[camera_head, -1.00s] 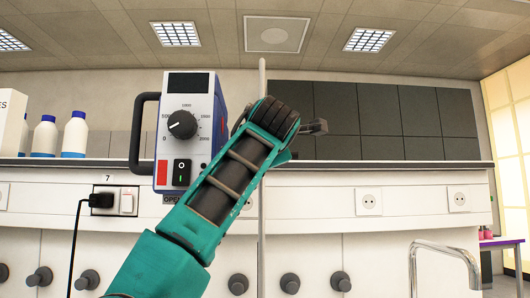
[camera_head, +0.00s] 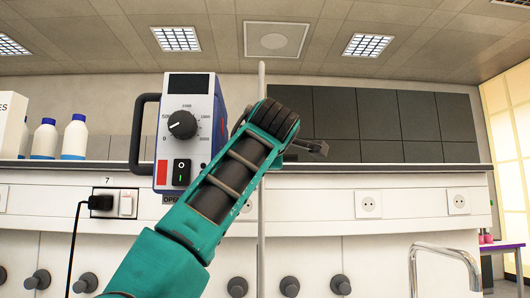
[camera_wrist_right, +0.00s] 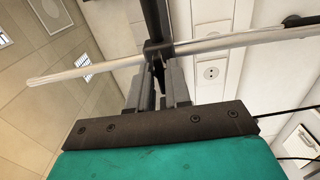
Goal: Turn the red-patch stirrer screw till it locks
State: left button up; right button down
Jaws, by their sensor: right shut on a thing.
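The stirrer (camera_head: 187,135) with the red patch (camera_head: 161,177) is upright in the head view, left of my right forearm. My right gripper (camera_wrist_right: 158,84) shows in the right wrist view, its fingers shut on the dark screw (camera_wrist_right: 158,71) at the clamp block (camera_wrist_right: 157,50). The block sits around the metal rod (camera_wrist_right: 115,65), which also stands upright in the head view (camera_head: 262,85). I cannot tell how tight the screw is. My left gripper is out of view.
White bottles with blue caps (camera_head: 75,137) stand on the shelf (camera_head: 400,170) at left. A plug with a black cable (camera_head: 102,203) is in the socket below. A tap (camera_head: 445,250) is at lower right. Air right of my wrist looks free.

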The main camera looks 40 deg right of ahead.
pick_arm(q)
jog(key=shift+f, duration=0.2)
pick_arm(e)
jog(key=c, duration=1.1)
grip_release()
pick_arm(q)
jog(key=b, duration=0.1)
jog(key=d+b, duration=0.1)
jog(key=b, duration=0.1)
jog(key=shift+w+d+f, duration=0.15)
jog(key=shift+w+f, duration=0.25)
pick_arm(e)
jog(key=v, duration=1.3)
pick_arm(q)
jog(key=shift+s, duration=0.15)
